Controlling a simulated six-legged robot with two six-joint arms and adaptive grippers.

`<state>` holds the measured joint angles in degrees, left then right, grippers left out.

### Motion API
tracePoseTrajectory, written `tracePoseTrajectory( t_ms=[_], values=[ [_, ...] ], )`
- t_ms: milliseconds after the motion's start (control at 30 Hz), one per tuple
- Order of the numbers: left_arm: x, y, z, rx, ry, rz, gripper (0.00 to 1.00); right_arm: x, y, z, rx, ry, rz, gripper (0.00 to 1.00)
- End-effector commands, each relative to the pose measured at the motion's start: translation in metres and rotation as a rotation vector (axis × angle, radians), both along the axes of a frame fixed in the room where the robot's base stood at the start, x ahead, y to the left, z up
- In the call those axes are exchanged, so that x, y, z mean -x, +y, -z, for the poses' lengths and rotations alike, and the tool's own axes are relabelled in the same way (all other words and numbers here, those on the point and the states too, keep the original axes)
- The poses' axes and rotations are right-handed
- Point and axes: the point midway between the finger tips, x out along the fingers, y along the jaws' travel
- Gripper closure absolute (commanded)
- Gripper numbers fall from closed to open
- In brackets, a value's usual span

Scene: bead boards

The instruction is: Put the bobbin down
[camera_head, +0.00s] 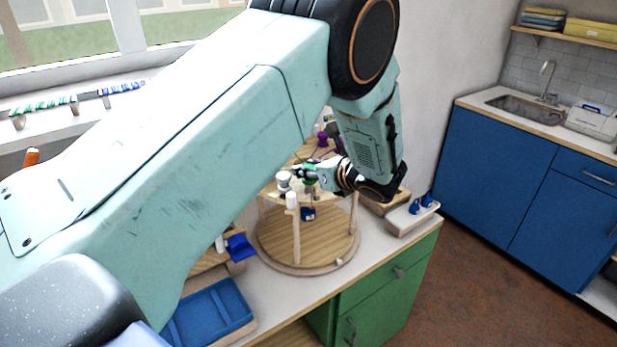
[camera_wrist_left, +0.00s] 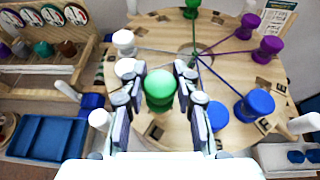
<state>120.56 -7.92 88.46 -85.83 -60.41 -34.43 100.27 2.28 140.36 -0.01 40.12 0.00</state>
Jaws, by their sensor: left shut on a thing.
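My left gripper (camera_wrist_left: 158,92) is shut on a green bobbin (camera_wrist_left: 160,84), with a finger on each side of it. In the head view the gripper (camera_head: 314,176) and the green bobbin (camera_head: 308,171) are over the near part of the round wooden top board (camera_wrist_left: 150,29). I cannot tell whether the bobbin touches the board. Other bobbins sit around the board: white (camera_wrist_left: 124,67), purple (camera_wrist_left: 268,48), blue (camera_wrist_left: 255,105) and another green one (camera_wrist_left: 193,8). Cords run from several of them to the centre hole. My right gripper is not in view.
The board stands on posts above a round wooden base (camera_head: 300,262). A blue tray (camera_wrist_left: 38,136) lies to the left. A white holder with blue pieces (camera_head: 411,219) stands to the right. A rack with coloured discs (camera_wrist_left: 75,60) is at the upper left in the wrist view.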

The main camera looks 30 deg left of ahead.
Motion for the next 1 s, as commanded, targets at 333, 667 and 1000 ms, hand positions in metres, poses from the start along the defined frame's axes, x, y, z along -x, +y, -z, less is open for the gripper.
tracePoseTrajectory(
  t_ms=[333,667,1000],
  values=[
    [0.005,-0.002,0.023,0.01,0.011,0.003,1.0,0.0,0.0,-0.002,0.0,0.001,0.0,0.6],
    [0.005,-0.002,0.026,0.01,0.011,0.003,0.61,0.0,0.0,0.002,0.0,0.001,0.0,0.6],
    [0.004,-0.002,0.024,0.009,0.01,0.003,0.61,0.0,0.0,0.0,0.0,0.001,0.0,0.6]
  ],
)
